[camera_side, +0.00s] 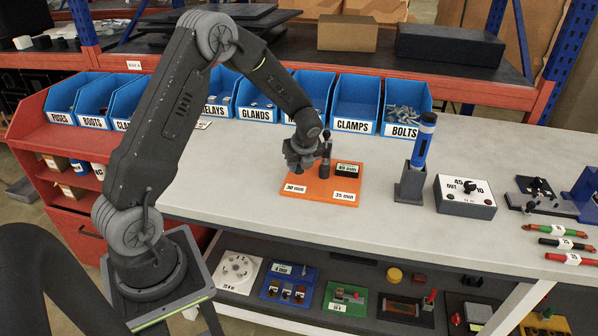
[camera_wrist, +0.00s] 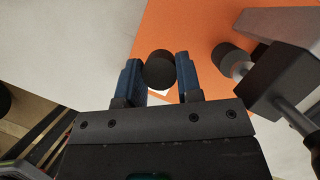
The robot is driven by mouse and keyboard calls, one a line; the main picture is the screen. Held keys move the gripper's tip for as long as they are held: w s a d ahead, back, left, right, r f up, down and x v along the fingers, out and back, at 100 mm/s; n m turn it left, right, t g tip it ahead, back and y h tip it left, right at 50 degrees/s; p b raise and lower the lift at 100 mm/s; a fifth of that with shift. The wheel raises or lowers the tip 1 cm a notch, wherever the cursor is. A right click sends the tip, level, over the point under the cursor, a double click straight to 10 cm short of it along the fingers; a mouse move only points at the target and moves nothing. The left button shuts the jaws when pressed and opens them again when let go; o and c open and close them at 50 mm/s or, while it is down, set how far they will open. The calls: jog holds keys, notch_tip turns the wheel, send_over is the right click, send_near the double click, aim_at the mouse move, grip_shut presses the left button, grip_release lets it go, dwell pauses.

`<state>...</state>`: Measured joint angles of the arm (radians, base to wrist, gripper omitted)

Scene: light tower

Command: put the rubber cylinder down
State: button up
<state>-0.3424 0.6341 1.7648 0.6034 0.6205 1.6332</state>
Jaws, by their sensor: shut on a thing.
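My gripper (camera_side: 300,164) is low over the left part of the orange board (camera_side: 320,186) on the bench. In the wrist view its two blue fingertips (camera_wrist: 160,78) are closed on the dark, round rubber cylinder (camera_wrist: 159,68). The board (camera_wrist: 200,25) shows behind the cylinder in that view, near the board's left edge. The board has white labels, which read 30 mm, 35 mm and one more at the back right. I cannot tell whether the cylinder touches the board. In the side view my gripper mostly hides it.
A dark upright tool (camera_side: 326,150) is close to my gripper's right; a dark-ended rod (camera_wrist: 232,62) shows on the right in the wrist view. A blue-and-black torch-like object (camera_side: 423,140) stands in a holder. Blue bins (camera_side: 355,97) line the back. Bench left of the board is clear.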

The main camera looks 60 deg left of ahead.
aim_at(299, 172)
jog(key=shift+f, duration=1.4)
jog(key=shift+f, duration=0.1)
jog(key=o, duration=0.9)
jog(key=s+d+r+n+t, duration=0.15)
jog(key=d+r, duration=0.25)
jog(key=r, duration=0.5)
jog(key=s+d+r+n, duration=0.3)
jog(key=d+r, duration=0.2)
jog(key=r, duration=0.3)
jog(key=s+d+r+n+t+h, duration=0.1)
jog(key=s+d+r+n, duration=0.1)
jog(key=s+d+n, duration=0.2)
jog(key=s+d+r+n+t+h, duration=0.1)
jog(key=s+d+r+n+h, duration=0.1)
jog(key=s+n, duration=0.4)
jog(key=s+d+r+n+t+h, duration=0.1)
jog(key=s+d+r+n, duration=0.3)
jog(key=s+d, duration=0.3)
jog(key=shift+s+r+n+h, duration=0.3)
jog(key=shift+s+n, duration=0.35)
jog(key=shift+n, duration=0.2)
